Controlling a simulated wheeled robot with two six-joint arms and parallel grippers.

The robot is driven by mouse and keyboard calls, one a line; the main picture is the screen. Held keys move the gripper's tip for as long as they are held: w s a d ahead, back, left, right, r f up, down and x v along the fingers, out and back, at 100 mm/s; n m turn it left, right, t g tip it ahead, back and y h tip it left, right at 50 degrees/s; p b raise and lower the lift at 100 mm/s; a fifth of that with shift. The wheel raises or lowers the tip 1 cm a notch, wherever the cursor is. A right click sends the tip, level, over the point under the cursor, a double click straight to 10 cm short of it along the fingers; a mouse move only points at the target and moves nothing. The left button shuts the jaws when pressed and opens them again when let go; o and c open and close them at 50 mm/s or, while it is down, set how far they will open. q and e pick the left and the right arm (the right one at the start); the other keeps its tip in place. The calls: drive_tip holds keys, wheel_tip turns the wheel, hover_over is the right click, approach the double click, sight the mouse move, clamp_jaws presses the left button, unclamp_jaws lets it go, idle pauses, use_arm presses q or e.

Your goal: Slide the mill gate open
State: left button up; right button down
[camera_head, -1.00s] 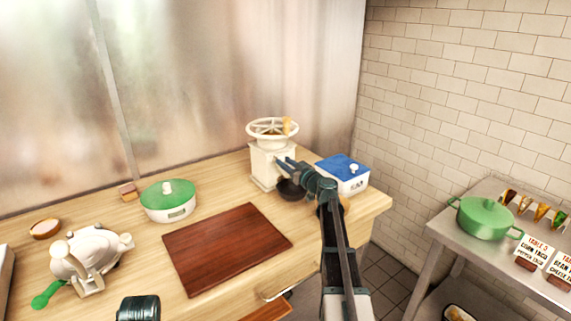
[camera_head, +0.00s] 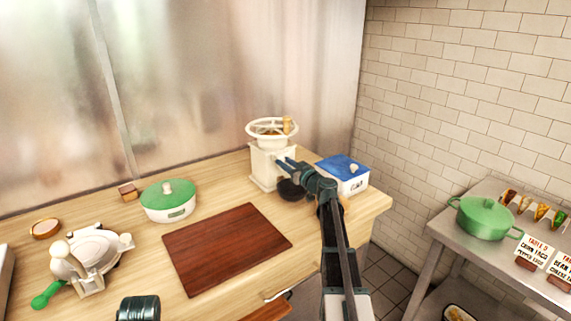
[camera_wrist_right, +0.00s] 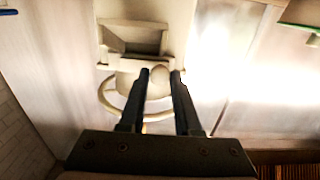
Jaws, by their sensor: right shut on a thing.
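The cream mill (camera_head: 270,167) stands at the back of the wooden counter, with a wheel-like ring and a wooden handle on top. My right gripper (camera_head: 287,163) reaches its right side. In the right wrist view the mill (camera_wrist_right: 185,25) shows a box-like opening (camera_wrist_right: 135,38). Beside the opening, a small round cream knob (camera_wrist_right: 159,80) sits between the fingertips of my right gripper (camera_wrist_right: 161,78), which is shut on it. I cannot tell how far the gate is slid.
A metal table (camera_head: 440,222) stands right.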

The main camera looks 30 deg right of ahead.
drive_tip(key=shift+a, duration=0.1)
idle(0.3)
drive_tip(key=a, duration=0.4)
drive_tip(key=shift+s, duration=0.15)
drive_tip(key=c, duration=0.6)
unclamp_jaws()
drive_tip(key=shift+d, duration=0.1)
drive_tip(key=s, duration=0.9)
drive_tip(key=s+d, duration=0.1)
drive_tip(key=s, duration=0.3)
drive_tip(key=shift+s, duration=0.4)
